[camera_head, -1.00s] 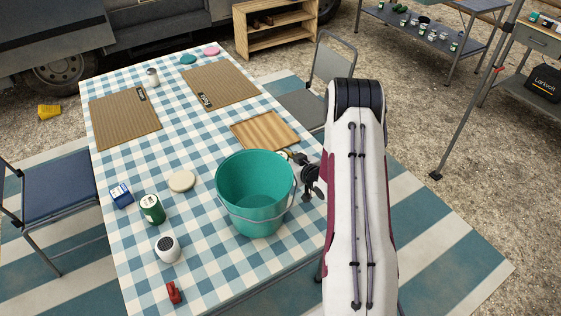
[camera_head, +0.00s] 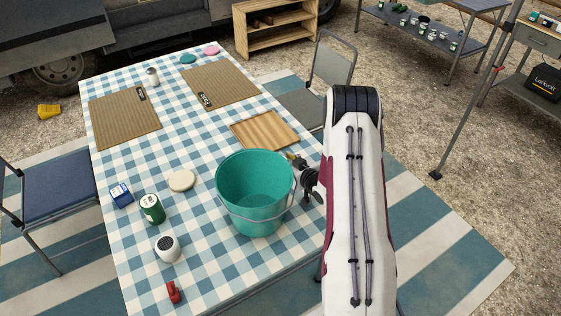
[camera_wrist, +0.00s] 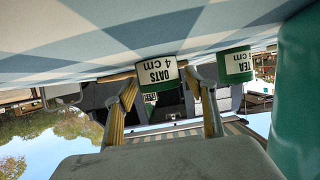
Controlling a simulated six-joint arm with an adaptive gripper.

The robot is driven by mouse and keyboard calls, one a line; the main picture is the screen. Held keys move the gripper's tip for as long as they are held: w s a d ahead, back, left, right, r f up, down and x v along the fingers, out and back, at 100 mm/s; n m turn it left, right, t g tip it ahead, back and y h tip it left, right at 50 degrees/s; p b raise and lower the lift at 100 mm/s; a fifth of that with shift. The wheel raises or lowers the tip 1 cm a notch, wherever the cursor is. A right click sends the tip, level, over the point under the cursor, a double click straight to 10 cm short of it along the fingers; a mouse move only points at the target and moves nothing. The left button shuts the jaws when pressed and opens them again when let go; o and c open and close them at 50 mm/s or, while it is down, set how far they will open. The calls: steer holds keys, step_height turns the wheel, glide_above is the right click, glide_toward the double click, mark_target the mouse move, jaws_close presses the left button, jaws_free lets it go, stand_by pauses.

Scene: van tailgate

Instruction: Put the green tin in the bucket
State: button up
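A green tin (camera_head: 152,208) with a pale label stands upright on the checked table, left of the bucket. The teal bucket (camera_head: 252,200) stands near the table's right side. My gripper (camera_head: 292,160) is just right of its rim, partly hidden by the bucket. In the wrist view, which is upside down, my gripper (camera_wrist: 168,100) is open, its fingers apart and empty. I cannot match these two to the head view.
A blue box (camera_head: 121,195), a round cream disc (camera_head: 182,180), a white shaker (camera_head: 167,248) and a red item (camera_head: 174,292) lie near the green tin. A wooden board (camera_head: 265,130) and two brown mats (camera_head: 124,122) lie farther back. Clear cloth lies between the tin and bucket.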

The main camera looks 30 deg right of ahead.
steer(key=shift+s, duration=0.1)
steer(key=shift+v, duration=1.05)
steer(key=v, duration=0.3)
steer(key=shift+s+a, duration=0.25)
steer(key=shift+s, duration=0.05)
steer(key=shift+v, duration=1)
steer(key=shift+a, duration=0.1)
steer(key=shift+o, duration=0.6)
steer(key=shift+w, duration=0.1)
